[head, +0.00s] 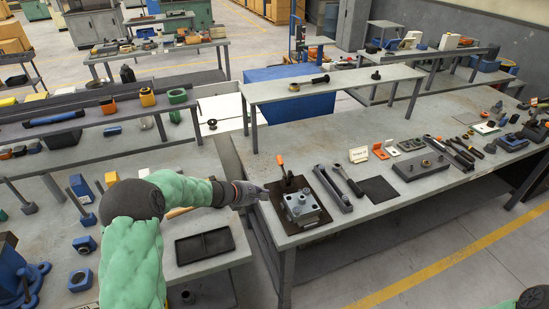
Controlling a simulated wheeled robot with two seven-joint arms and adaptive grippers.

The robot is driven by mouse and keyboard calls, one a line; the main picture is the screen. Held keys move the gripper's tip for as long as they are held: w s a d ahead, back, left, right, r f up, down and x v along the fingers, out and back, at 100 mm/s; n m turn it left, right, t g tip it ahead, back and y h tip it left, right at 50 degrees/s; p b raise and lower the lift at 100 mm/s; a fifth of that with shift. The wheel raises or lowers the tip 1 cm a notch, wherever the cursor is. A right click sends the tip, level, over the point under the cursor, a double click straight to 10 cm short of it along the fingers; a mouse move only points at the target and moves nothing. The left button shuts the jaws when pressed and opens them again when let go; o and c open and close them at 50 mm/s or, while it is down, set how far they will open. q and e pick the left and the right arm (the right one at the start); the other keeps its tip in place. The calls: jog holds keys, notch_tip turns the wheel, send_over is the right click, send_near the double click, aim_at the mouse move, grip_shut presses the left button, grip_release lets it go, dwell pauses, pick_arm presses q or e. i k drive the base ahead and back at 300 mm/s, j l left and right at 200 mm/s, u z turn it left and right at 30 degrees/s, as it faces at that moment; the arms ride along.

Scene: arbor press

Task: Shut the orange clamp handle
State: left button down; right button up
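The orange clamp handle (280,160) stands nearly upright, tilted slightly left, at the near left corner of the right-hand workbench. It rises from a small clamp behind a grey metal block (301,206) on a dark brown plate (318,218). My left gripper (263,191) is just left of the block, below and left of the orange handle in the picture, and looks apart from the handle. Its fingers are small and seen side-on, so I cannot tell whether they are open. My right gripper is not in view; only a bit of my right arm shows at the bottom right corner.
Right of the block lie a long grey bar (333,188), a black-handled tool (349,181) and a dark mat (379,189). A raised grey shelf (330,84) stands behind the clamp. A black tray (205,246) lies on the left bench, below my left forearm.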

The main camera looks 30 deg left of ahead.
aim_at(279, 159)
jog(key=i+j, duration=0.7)
